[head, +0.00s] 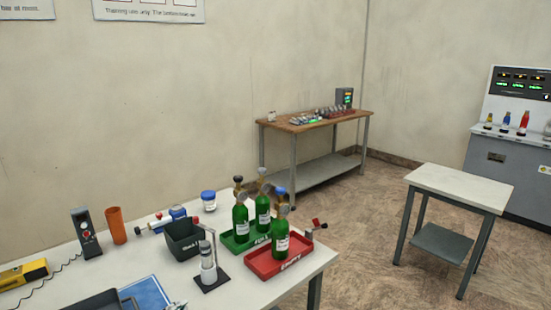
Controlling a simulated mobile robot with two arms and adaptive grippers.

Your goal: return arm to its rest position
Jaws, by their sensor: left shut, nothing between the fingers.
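My left gripper (176,305) barely shows at the bottom edge, over the near side of the white table (245,292), beside a blue mat (148,291). Only a small tip is visible and the rest is cut off by the frame. It is shut and I see nothing held in it. My right gripper is not in view.
Green cylinders stand in a green tray (229,241) and a red tray (263,266). A black bin (183,238), a gauge stand (208,265), an orange cup (116,225) and a yellow tool (22,274) crowd the table. A small side table (460,185) stands clear at right.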

